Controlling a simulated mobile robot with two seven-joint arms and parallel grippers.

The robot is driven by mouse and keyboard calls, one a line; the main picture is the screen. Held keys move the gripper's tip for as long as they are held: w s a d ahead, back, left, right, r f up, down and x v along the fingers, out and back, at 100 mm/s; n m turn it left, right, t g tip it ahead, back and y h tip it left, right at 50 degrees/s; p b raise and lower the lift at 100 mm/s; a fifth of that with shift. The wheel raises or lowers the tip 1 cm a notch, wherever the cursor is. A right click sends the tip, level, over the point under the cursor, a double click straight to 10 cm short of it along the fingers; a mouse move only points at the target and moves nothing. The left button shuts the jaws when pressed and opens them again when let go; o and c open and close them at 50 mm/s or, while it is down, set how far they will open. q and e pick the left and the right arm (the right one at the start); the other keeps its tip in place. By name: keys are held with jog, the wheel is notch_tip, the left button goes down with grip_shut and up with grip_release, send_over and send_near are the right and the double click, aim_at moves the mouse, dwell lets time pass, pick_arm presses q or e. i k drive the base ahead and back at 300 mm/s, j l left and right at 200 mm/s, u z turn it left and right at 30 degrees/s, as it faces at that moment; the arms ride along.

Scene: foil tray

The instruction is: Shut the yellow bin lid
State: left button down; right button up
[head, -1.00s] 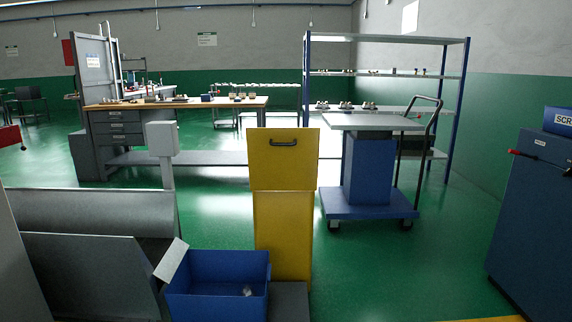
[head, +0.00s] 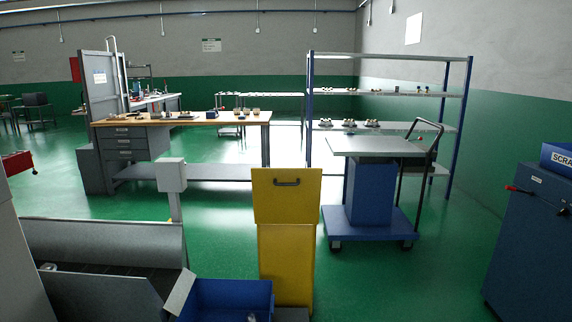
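The yellow bin (head: 286,262) stands upright on the green floor, a little right of the middle of the head view. Its yellow lid (head: 287,202) shows as an upright panel above the body, with a dark handle (head: 287,183) near its top edge. The lid looks raised, its face turned toward me. The bin's opening is not visible. Neither of my grippers is in view, so nothing of mine is seen touching the lid.
A blue open box (head: 230,297) stands in front left of the bin, beside a grey metal chute (head: 105,250). A blue cart (head: 370,215) stands behind right. A dark blue cabinet (head: 535,245) is at far right. Green floor between bin and cabinet is clear.

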aim_at(281, 195)
jog(key=i+l, duration=0.25)
jog(key=i, duration=0.2)
jog(key=i+l, duration=0.2)
jog(key=i, duration=0.25)
